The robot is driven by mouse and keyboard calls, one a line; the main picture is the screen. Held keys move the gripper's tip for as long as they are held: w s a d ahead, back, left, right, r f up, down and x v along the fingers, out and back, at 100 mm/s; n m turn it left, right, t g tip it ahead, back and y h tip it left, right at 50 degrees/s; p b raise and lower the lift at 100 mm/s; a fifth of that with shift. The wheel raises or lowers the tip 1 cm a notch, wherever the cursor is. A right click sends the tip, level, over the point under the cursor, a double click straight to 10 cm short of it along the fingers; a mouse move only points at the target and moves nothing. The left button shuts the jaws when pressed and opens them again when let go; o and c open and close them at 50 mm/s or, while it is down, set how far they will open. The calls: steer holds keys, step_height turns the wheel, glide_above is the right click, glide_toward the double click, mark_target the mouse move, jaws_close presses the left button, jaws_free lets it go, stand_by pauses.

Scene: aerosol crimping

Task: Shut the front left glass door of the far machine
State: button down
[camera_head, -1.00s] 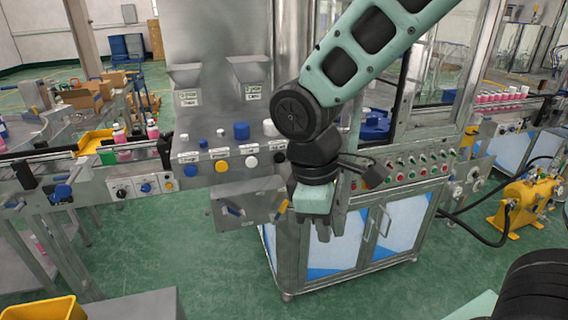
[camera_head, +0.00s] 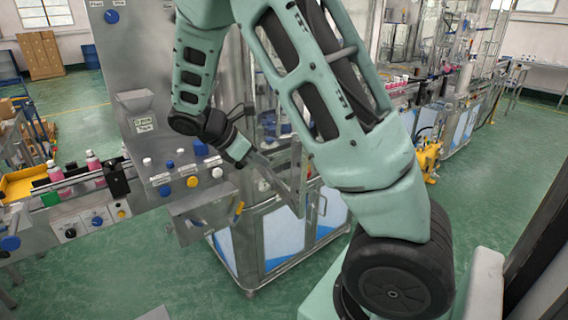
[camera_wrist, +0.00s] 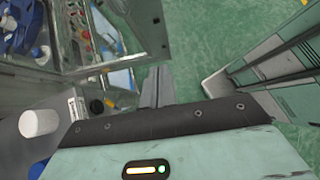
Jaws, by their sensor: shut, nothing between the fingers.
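My gripper (camera_head: 272,178) is shut and empty, in front of the buttoned machine in the middle of the head view. Its closed fingers also show in the wrist view (camera_wrist: 157,86). A narrow upright metal-edged panel (camera_head: 299,172) stands just right of the fingertips; it looks like an open glass door seen nearly edge-on. In the wrist view a framed see-through panel (camera_wrist: 152,28) lies beyond the fingers, to the upper left. I cannot tell whether the fingers touch it. My arm hides much of the machine's glass enclosure (camera_head: 270,118) in the head view.
A panel with coloured knobs (camera_head: 185,178) and a conveyor with pink bottles (camera_head: 75,172) are left of my gripper. The machine's white-and-blue lower cabinet (camera_head: 285,235) is below. Another glass-enclosed machine (camera_head: 462,120) stands at the right back. Green floor (camera_head: 495,200) is clear at right.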

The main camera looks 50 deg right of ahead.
mark_target(297, 171)
steer(key=s+d+f+p, duration=0.1)
steer(key=d, duration=0.1)
steer(key=s+d+f+p, duration=0.1)
steer(key=d, duration=0.1)
steer(key=s+d+f+p, duration=0.1)
steer(key=d+f, duration=0.1)
steer(key=shift+d, duration=0.35)
steer(key=shift+s+d+f, duration=0.1)
steer(key=shift+d, duration=0.3)
steer(key=shift+d, duration=0.1)
